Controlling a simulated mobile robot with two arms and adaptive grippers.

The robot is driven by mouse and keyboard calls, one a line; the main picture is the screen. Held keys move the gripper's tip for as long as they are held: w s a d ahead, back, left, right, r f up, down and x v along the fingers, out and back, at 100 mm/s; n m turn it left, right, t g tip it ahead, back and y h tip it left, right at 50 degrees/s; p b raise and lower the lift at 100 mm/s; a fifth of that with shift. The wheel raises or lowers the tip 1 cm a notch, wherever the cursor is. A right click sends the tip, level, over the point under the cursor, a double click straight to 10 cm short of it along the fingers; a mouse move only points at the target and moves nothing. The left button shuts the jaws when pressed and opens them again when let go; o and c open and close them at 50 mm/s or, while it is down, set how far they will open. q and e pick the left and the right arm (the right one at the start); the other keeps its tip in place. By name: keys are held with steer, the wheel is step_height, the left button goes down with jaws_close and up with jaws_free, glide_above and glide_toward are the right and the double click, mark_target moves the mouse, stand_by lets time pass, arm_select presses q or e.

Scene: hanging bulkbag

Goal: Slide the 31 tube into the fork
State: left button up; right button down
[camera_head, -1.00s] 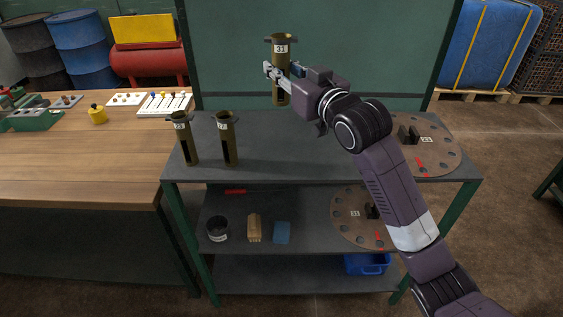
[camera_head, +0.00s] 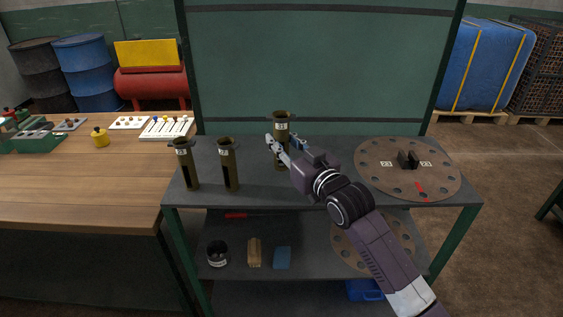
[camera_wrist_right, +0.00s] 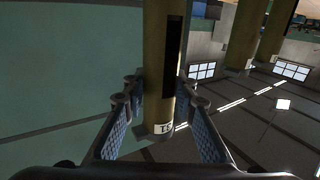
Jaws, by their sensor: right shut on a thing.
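The 31 tube (camera_head: 281,123), an olive-brown upright cylinder with a flared top, a white label and a dark slot, is in my right gripper (camera_head: 284,147). The gripper is shut around its middle, behind the two standing tubes. In the right wrist view the tube (camera_wrist_right: 163,60) runs between the blue-padded fingers, its label near them. I cannot tell whether its lower end touches the bench top. A small black fork-like block (camera_head: 408,160) stands on the brown holed disc (camera_head: 385,181), to the right of the gripper and apart from the tube. My left gripper is out of view.
Two similar tubes, the left one (camera_head: 184,163) and the right one (camera_head: 228,164), stand at the bench's left. A red marker (camera_head: 421,188) lies on the disc. The grey bench top (camera_head: 270,189) is clear in front. A green panel (camera_head: 320,70) rises behind.

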mark_target(285, 167)
step_height(285, 167, down, 7)
steer(key=shift+r+p, duration=0.2)
steer(key=shift+p, duration=0.25)
steer(key=shift+f, duration=0.2)
steer(key=c, duration=1.6)
jaws_free()
steer(key=shift+f, duration=0.1)
